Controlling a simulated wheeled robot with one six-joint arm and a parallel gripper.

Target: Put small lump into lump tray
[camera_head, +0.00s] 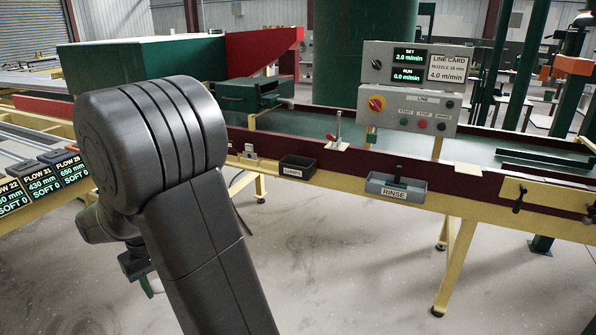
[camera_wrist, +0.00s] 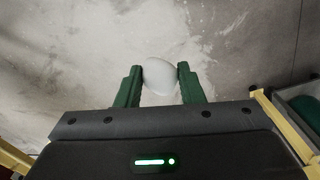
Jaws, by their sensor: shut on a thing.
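The small lump (camera_wrist: 160,77) is pale white and rounded. In the wrist view it sits between the two green fingers of my gripper (camera_wrist: 157,80), which is shut on it. Bare grey floor shows beneath the lump. The lump tray (camera_head: 297,167) is a small black open box labelled LUMPS, fixed on the front edge of the line in the head view. In the head view my gripper is low at the left, left of the tray, mostly hidden behind my arm. The lump cannot be made out clearly there.
A grey RINSE tray (camera_head: 399,188) with a black handle sits right of the lump tray. A small lever (camera_head: 337,131) stands behind them. A control panel (camera_head: 410,99) rises above the line. Display cards (camera_head: 45,182) are at the left. The floor (camera_head: 340,260) in front is clear.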

